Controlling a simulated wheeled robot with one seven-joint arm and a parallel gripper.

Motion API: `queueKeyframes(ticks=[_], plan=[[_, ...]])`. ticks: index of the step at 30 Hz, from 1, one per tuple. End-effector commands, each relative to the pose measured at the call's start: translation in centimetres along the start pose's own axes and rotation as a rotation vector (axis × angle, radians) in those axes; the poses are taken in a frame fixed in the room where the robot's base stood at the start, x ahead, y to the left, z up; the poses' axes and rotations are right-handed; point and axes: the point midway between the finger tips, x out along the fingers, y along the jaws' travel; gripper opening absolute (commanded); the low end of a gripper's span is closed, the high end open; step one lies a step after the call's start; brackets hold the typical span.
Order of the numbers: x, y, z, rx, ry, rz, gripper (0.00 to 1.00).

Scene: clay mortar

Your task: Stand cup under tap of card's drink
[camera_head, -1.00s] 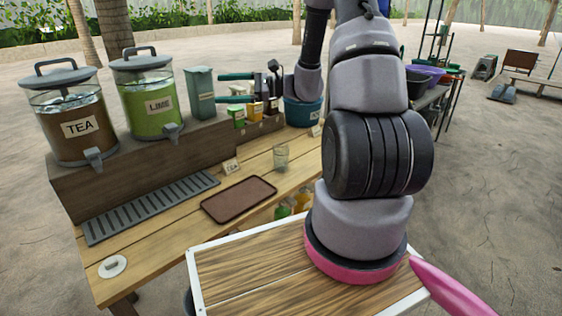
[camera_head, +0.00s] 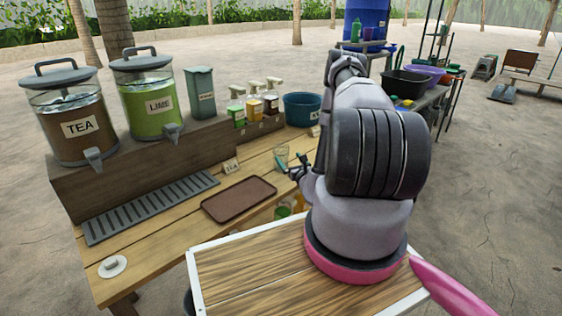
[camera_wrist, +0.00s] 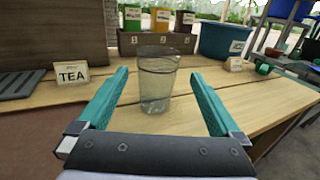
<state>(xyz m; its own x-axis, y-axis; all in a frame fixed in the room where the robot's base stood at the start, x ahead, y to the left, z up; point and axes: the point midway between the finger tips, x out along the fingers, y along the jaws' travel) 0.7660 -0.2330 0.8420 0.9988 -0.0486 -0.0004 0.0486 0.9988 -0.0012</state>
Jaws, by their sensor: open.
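A clear, empty-looking cup (camera_wrist: 157,80) stands upright on the wooden counter; it also shows in the head view (camera_head: 281,154). A card reading TEA (camera_wrist: 72,75) stands left of it, also in the head view (camera_head: 231,166). The TEA dispenser (camera_head: 77,127) and LIME dispenser (camera_head: 148,103) stand on the wooden riser, with the tea tap (camera_head: 93,156) and lime tap (camera_head: 170,131) facing front. My gripper (camera_wrist: 160,88) is open, its teal fingers either side of the cup's near side, apart from it. It is low at the counter in the head view.
A slotted drip tray (camera_head: 150,209) lies below the taps. A brown tray (camera_head: 239,199) lies on the counter in front. Condiment boxes (camera_wrist: 157,42) and a blue tub (camera_wrist: 224,41) stand behind the cup. A white disc (camera_head: 112,266) lies at the near left.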

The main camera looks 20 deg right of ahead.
Motion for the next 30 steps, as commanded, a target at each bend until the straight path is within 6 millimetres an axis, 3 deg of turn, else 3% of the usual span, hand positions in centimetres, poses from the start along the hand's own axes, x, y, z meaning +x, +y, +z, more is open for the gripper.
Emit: queueKeyframes(ticks=[3, 11, 18, 28, 29, 30], plan=[[1.9, 0.1, 0.1, -0.002, -0.003, 0.003, 1.00], [4.2, 0.1, 0.1, 0.001, -0.002, 0.004, 1.00], [7.7, 0.3, -0.1, 0.000, -0.003, 0.003, 1.00], [8.6, 0.3, -0.1, 0.001, 0.000, 0.004, 1.00], [8.6, 0.3, -0.1, 0.001, 0.000, 0.004, 0.92], [8.6, 0.3, -0.1, 0.001, 0.000, 0.004, 0.77]])
